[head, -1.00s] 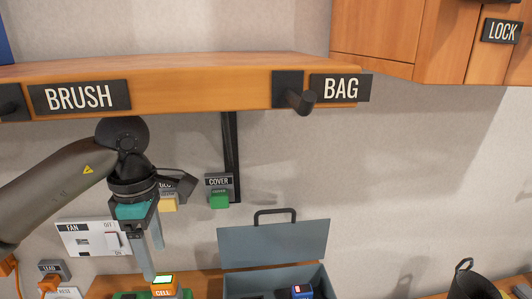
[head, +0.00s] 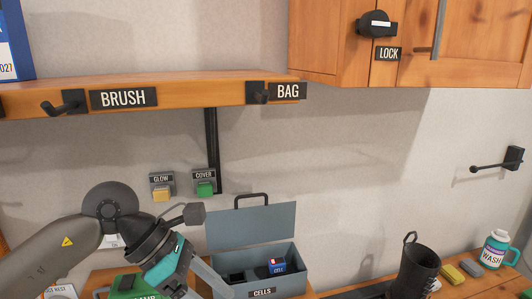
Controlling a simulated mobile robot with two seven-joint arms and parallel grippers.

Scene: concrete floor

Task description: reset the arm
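My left arm comes in from the lower left, and its gripper (head: 208,284) points down and to the right at the bottom edge. Its fingers look apart with nothing seen between them; the tips are partly cut off by the frame. The gripper is in front of the left side of an open grey box labelled CELLS (head: 262,292). A blue cell (head: 277,265) sits in that box. A green lamp unit (head: 125,284) is partly hidden behind my arm. My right gripper is not in view.
A wooden shelf (head: 200,91) with BRUSH and BAG hooks hangs above. GLOW (head: 161,193) and COVER (head: 205,189) buttons are on the wall. A dark bucket (head: 418,268), a yellow sponge (head: 453,273), a grey block (head: 471,268) and a WASH bottle (head: 497,250) stand at right. A cabinet with a LOCK knob (head: 376,23) is upper right.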

